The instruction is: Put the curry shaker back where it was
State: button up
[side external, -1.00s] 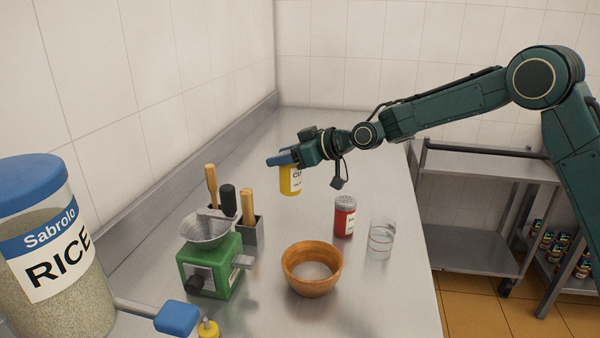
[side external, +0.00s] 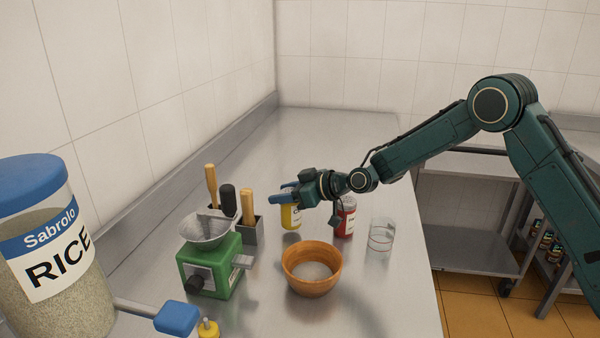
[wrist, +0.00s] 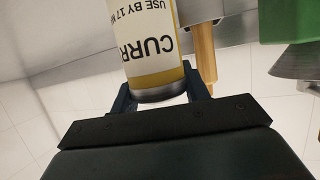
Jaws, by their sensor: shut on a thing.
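The curry shaker (side external: 291,217) is a yellow cylinder with a white label, upright between the utensil holder and the red shaker. In the wrist view the shaker (wrist: 150,72) appears upside down, its grey lid end nearest me and "CURR" readable on its label. My gripper (side external: 284,193) is shut on the upper part of the shaker, with one finger on each side in the wrist view (wrist: 160,95). The shaker's base is at or very near the counter; I cannot tell whether it touches.
The red shaker (side external: 346,218) stands close to the right, partly behind my wrist, with a clear glass (side external: 381,236) beyond it. A wooden bowl (side external: 312,284) is in front. A green grinder (side external: 225,268) and a utensil holder (side external: 254,237) stand left. The counter behind (side external: 310,140) is clear.

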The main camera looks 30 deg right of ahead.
jog(key=shift+f, duration=0.85)
jog(key=shift+f, duration=0.15)
jog(key=o, duration=1)
jog(key=shift+v, duration=3.8)
